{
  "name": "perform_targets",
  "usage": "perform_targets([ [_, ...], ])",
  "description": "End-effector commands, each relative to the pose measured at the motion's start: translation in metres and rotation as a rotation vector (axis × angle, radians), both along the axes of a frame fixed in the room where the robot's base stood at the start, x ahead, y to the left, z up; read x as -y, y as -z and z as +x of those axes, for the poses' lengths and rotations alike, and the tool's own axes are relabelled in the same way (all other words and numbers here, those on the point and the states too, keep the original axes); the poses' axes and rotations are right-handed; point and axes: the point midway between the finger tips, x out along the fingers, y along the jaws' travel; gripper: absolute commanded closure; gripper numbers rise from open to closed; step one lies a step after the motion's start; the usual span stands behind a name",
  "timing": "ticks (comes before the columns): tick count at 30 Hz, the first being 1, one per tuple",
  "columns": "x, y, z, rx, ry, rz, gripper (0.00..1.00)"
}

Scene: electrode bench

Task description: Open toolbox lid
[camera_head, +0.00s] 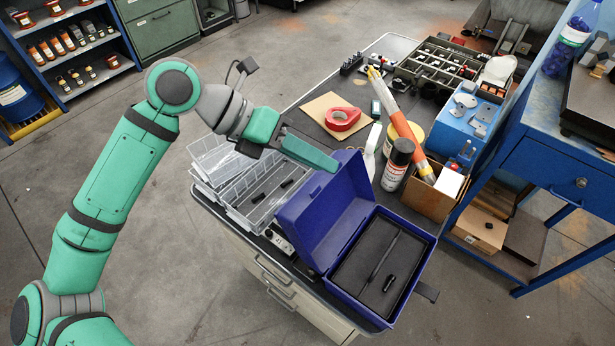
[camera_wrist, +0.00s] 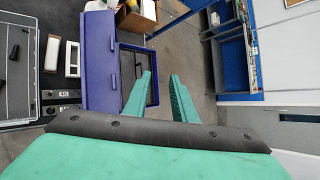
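The blue-purple toolbox (camera_head: 402,312) stands at the front corner of the bench. Its lid (camera_head: 318,212) is raised and tilted back to the left. My gripper (camera_head: 327,160) is above and behind the lid's top edge. Contact with the lid cannot be told. In the wrist view the two green fingers (camera_wrist: 161,76) are apart with nothing between them. The lid (camera_wrist: 98,60) shows left of them, and the toolbox body is partly hidden behind the left finger.
Clear plastic trays (camera_head: 245,195) sit left of the lid. A red tape roll (camera_head: 342,119) lies farther back. A blue table (camera_head: 560,160) stands at right.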

Motion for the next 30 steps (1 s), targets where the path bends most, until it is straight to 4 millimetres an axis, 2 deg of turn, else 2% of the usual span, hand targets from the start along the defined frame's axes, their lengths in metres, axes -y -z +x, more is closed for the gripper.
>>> perform_targets([
  [1,-0.017,0.004,0.002,-0.007,-0.025,0.073,0.76],
  [6,-0.057,0.015,0.006,-0.029,-0.084,0.232,0.76],
  [9,-0.070,0.017,0.006,-0.038,-0.101,0.278,0.76],
  [12,-0.074,0.021,0.006,-0.041,-0.108,0.297,0.76],
  [17,-0.065,0.035,0.007,-0.044,-0.106,0.297,0.76],
  [30,-0.025,0.094,0.012,-0.042,-0.107,0.295,0.76],
])
